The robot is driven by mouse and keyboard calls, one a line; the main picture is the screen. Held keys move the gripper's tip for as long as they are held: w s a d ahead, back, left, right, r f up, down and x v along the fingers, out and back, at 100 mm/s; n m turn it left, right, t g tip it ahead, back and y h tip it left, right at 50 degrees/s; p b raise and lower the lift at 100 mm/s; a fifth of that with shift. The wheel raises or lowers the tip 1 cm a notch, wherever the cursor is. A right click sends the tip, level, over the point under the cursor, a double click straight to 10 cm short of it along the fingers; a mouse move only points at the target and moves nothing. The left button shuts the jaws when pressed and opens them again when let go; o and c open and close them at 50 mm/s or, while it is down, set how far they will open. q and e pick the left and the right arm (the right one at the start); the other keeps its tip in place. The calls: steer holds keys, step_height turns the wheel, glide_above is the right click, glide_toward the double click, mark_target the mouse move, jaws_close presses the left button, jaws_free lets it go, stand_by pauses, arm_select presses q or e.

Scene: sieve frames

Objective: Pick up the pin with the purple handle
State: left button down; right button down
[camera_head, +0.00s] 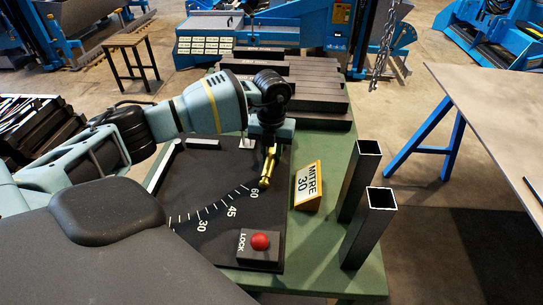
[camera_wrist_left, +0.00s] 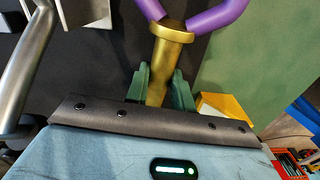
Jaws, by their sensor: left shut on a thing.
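The pin shows in the left wrist view, with a gold shaft (camera_wrist_left: 168,48) and a purple handle (camera_wrist_left: 212,16) spreading to both sides at its top. My left gripper (camera_wrist_left: 160,88) has its green fingers on either side of the gold shaft and is shut on it. In the head view my left gripper (camera_head: 268,140) is over the dark mitre plate, with a gold piece (camera_head: 267,167) below it near the 60 mark. The purple handle cannot be made out in the head view. Whether the pin touches the plate is unclear. My right gripper is not in view.
A red LOCK button (camera_head: 260,241) sits at the plate's front. A yellow-edged MITRE 30 sign (camera_head: 308,184) stands right of the plate. Two upright square tubes (camera_head: 360,180) (camera_head: 372,232) stand farther right on the green table (camera_head: 325,228). Dark bars (camera_head: 305,95) are stacked behind.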

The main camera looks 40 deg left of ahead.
mark_target(272, 153)
arm_select(q)
steer(key=shift+w+r, duration=0.1)
steer(key=shift+r, duration=0.1)
step_height(272, 153, up, 10)
stand_by(0.6)
